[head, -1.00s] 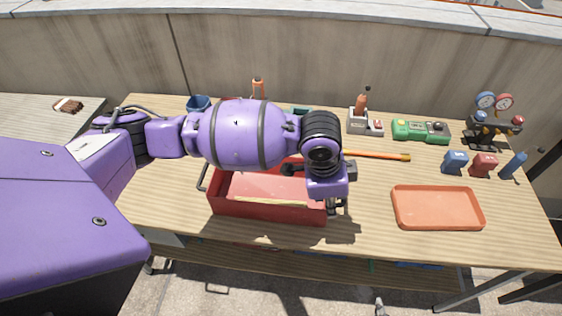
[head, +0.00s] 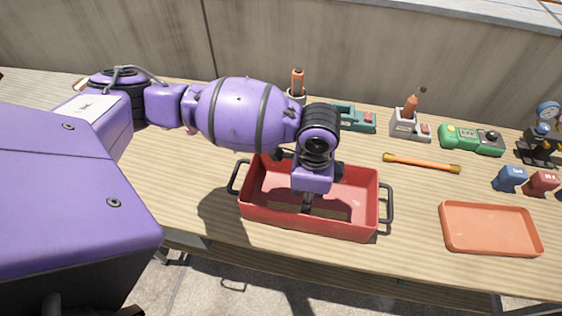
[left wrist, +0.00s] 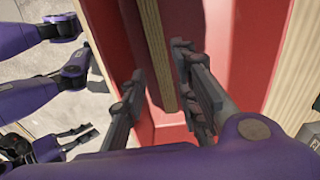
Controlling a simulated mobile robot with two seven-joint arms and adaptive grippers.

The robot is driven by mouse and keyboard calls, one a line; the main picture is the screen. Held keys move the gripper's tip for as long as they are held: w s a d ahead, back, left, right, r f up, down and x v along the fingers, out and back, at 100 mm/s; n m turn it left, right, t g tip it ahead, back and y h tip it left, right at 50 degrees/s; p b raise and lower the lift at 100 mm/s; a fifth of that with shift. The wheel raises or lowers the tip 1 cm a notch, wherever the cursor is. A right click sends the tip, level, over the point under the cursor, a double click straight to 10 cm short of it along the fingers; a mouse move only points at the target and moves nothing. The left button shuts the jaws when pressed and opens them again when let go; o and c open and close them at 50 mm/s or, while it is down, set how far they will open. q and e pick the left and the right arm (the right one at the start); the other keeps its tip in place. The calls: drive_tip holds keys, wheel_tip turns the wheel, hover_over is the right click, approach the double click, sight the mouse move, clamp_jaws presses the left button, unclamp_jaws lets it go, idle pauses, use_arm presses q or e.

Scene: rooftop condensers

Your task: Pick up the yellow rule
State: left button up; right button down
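The yellow rule (left wrist: 155,50) is a long, narrow tan-yellow strip lying in the red tray (left wrist: 115,40). In the head view, parts of the rule (head: 333,213) show along the tray's near inner side, partly hidden by my gripper. My left gripper (head: 308,203) reaches down into the tray (head: 310,222) near the rule's middle. In the left wrist view my left gripper (left wrist: 160,60) is open, with one finger on each side of the rule and gaps visible. My right gripper (left wrist: 78,143) shows at the lower left of that view, away from the tray; its opening is unclear.
The tray has dark handles at both ends. To its right are an orange rod (head: 422,163) and a shallow orange tray (head: 490,230). A green device (head: 470,139), a blue block (head: 510,178) and a red block (head: 541,183) stand farther right. The tabletop left of the tray is clear.

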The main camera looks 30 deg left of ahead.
sight(326, 214)
use_arm(q)
drive_tip(key=f, duration=0.5)
drive_tip(key=shift+w+d+f, duration=0.15)
drive_tip(key=shift+d+f, duration=0.05)
drive_tip(key=shift+f, duration=0.1)
drive_tip(key=shift+r, duration=0.1)
clamp_jaws()
